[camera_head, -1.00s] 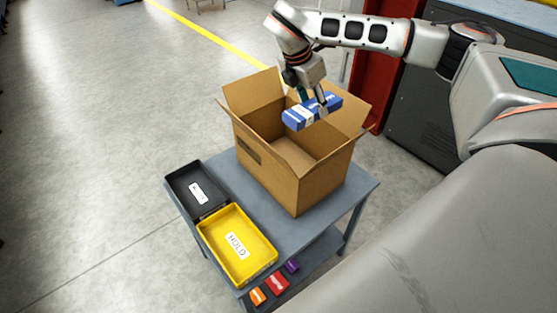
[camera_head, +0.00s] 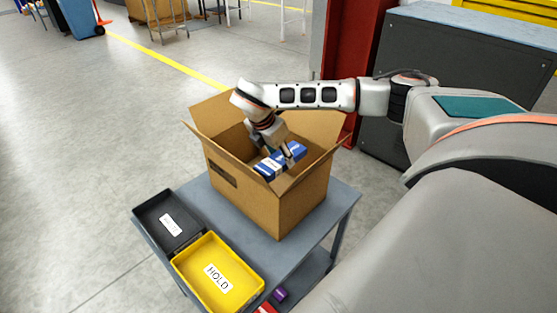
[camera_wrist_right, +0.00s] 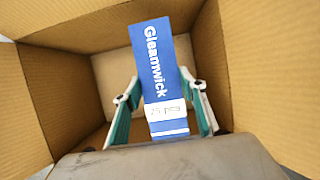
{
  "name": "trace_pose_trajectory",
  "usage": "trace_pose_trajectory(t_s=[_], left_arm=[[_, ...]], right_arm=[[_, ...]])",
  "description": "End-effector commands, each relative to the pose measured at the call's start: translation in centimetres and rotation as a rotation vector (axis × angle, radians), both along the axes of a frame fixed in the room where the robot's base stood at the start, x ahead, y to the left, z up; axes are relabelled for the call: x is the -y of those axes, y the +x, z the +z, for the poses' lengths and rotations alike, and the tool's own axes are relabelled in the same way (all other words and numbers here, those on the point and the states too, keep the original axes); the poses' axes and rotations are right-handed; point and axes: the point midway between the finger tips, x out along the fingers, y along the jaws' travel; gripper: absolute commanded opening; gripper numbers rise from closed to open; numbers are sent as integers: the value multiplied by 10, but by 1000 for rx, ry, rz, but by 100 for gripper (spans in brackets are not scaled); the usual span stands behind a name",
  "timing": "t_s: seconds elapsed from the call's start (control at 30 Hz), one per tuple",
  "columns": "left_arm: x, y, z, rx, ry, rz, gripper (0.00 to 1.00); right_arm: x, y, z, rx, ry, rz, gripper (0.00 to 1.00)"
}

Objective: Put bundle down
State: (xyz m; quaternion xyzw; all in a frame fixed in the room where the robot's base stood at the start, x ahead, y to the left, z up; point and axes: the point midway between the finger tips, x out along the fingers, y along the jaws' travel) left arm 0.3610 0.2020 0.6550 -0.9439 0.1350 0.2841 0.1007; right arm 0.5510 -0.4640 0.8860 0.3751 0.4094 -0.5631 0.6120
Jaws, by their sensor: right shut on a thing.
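The bundle (camera_head: 279,161) is a blue and white pack, marked "Gleamwick" and "25 pcs" in the right wrist view (camera_wrist_right: 158,70). My right gripper (camera_head: 280,155) is shut on it, with a green-padded finger on each side in the right wrist view (camera_wrist_right: 162,105). The gripper and bundle are inside the mouth of an open cardboard box (camera_head: 245,195). The box flaps stand open, and its inner walls surround the bundle in the right wrist view. Part of the bundle's lower side is hidden by the near box wall. My left gripper is not in view.
The box stands on a grey cart (camera_head: 335,205). A yellow tray (camera_head: 240,285) marked HOLD and a black tray (camera_head: 150,215) sit beside it. Small packs (camera_head: 279,294) lie on the lower shelf. A red post (camera_head: 350,60) and dark cabinet (camera_head: 405,80) stand behind.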

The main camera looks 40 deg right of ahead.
Motion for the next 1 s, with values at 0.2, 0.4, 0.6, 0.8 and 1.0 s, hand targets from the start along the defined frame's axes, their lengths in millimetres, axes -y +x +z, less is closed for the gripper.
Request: trace_pose_trajectory(t_s=[0.2, 0.4, 0.6, 0.8, 1.0], left_arm=[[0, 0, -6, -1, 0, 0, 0], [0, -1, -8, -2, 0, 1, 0], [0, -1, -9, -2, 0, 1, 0], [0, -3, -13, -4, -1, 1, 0], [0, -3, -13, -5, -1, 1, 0]], right_arm=[[0, -1, -54, -4, 1, -2, 16], [0, 0, -76, 1, 0, -1, 16], [0, 0, -89, -1, 0, 0, 16], [0, 0, -118, -1, 1, 0, 16], [0, 0, -121, 2, 0, 0, 16]])
